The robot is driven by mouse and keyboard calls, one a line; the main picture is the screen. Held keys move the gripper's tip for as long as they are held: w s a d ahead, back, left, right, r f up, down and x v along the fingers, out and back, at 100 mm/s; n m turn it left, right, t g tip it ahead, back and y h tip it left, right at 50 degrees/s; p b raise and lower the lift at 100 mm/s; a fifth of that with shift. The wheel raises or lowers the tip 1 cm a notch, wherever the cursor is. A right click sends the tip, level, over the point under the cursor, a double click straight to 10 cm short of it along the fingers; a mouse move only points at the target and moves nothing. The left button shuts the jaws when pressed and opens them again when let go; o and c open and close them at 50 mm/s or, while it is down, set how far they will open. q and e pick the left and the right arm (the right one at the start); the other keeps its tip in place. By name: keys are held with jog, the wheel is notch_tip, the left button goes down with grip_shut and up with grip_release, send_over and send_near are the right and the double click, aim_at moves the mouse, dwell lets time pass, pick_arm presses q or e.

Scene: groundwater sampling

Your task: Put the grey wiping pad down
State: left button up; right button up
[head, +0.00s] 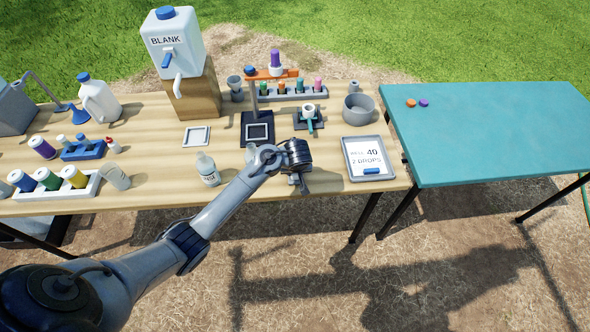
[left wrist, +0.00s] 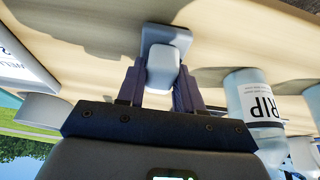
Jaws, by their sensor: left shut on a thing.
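My left gripper (head: 296,180) is low over the front of the wooden table, between the labelled bottle and the grey tray. In the left wrist view my left gripper (left wrist: 160,88) has its two dark fingers closed on the pale grip of the grey wiping pad (left wrist: 164,34). The pad's flat plate points away from the fingers, close to the wooden tabletop. I cannot tell whether it touches the wood. In the head view the pad is mostly hidden by the gripper. My right gripper is not in view.
A white bottle (head: 208,170) stands left of the gripper; its label partly reads "RIP" in the left wrist view (left wrist: 257,108). A grey tray (head: 347,163) with a card lies to the right. A dark stand (head: 256,116) is behind. The teal table (head: 490,135) is mostly clear.

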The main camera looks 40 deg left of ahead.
pick_arm(q)
jog(key=o, duration=0.9)
jog(key=shift+f, duration=0.15)
jog(key=shift+o, duration=0.2)
jog(key=shift+d+r, duration=0.1)
jog(key=shift+r, duration=0.4)
jog(key=p+v, duration=0.4)
jog(key=v, duration=0.7)
jog(key=s+d+f+m+h, duration=0.1)
jog(key=s+d+m, duration=0.2)
jog(key=s, duration=0.6)
jog(key=s+d+m+h, duration=0.1)
jog(key=s+d+m, duration=0.3)
jog(key=s, duration=0.5)
jog(key=s+d+f+m+h, duration=0.1)
jog(key=s+d+m, duration=0.3)
jog(key=s, duration=0.5)
jog(key=shift+f, duration=0.35)
